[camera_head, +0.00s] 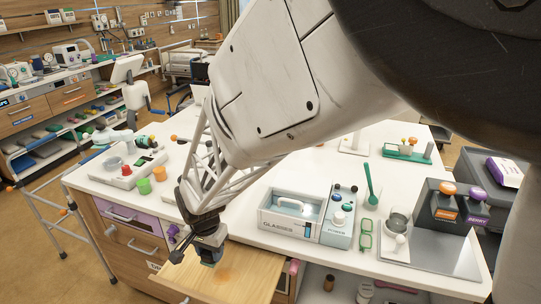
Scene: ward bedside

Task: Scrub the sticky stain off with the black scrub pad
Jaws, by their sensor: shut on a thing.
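An orange-brown stain (228,276) lies on the pale wooden pull-out board (262,268) at the front of the white counter. My gripper (207,252) is over the board's left part, a little up and left of the stain in the picture. It points down and is shut on a small dark block (209,262), which seems to be the black scrub pad. The fingers hide part of it. I cannot tell whether the pad touches the board.
Orange (160,174) and green (144,186) cups stand at left. A purple-fronted drawer (130,216) is below.

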